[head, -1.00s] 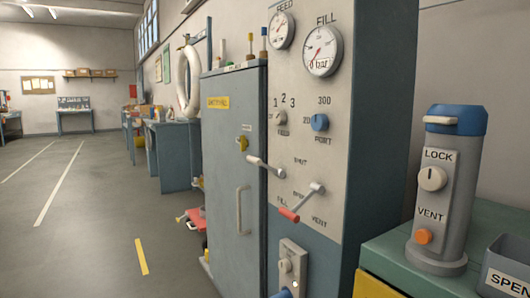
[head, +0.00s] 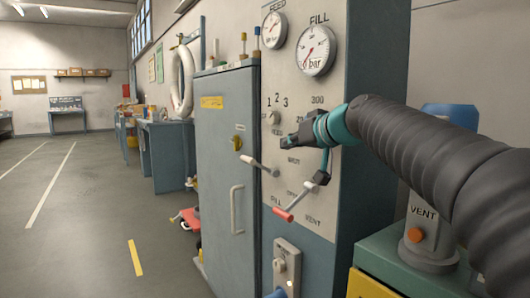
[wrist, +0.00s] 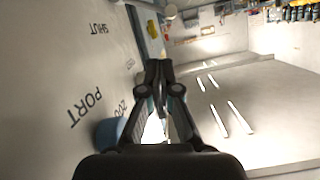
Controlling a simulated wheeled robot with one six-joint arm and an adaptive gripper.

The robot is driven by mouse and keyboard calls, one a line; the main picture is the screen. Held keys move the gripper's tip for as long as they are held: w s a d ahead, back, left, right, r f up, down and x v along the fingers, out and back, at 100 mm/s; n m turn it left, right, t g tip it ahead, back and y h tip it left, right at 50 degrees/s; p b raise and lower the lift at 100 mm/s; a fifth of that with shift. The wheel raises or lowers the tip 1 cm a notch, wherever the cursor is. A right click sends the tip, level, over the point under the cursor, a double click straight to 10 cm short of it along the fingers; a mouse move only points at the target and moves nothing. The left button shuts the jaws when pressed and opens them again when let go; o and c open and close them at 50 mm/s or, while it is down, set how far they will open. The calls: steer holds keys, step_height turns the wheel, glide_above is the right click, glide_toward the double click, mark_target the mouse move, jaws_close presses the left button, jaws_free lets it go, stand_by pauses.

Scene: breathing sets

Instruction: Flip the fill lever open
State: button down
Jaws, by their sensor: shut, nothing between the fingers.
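On the panel (head: 318,225), a pale-gripped lever (head: 259,165) sticks out towards the left, below the SHUT label. A second lever with a red grip (head: 284,215) slants down and left between the FILL and VENT labels. I cannot tell for sure which one is the fill lever. My gripper (head: 284,143) is in front of the panel, above both levers and apart from them. In the wrist view my gripper (wrist: 158,66) is shut and empty. My arm hides the blue PORT knob in the head view; it shows at the lower left in the wrist view (wrist: 110,131).
A blue-grey cabinet (head: 214,140) stands directly left of the panel, with a protruding handle (head: 236,210). Two gauges (head: 317,50) sit above. At the right, a grey cylinder (head: 425,248) on a green bench is partly hidden by my arm. The floor left is open.

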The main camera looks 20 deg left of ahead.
steer(key=shift+n+y, duration=0.4)
steer(key=shift+y, duration=0.1)
steer(key=w+a+r, duration=0.1)
steer(key=a+r, duration=0.1)
steer(key=a, duration=0.1)
steer(key=shift+w+a+r, duration=0.1)
steer(key=shift+w+r, duration=0.1)
steer(key=shift+w, duration=0.2)
steer(key=p, duration=0.3)
glide_above(248, 160)
steer(key=w+d, duration=0.1)
steer(key=d, duration=0.1)
step_height(248, 160, down, 2)
steer(key=f, duration=0.2)
steer(key=f+b, duration=0.1)
steer(key=shift+a, duration=0.25)
steer(key=shift+s+a+f, duration=0.1)
steer(key=shift+f, duration=0.65)
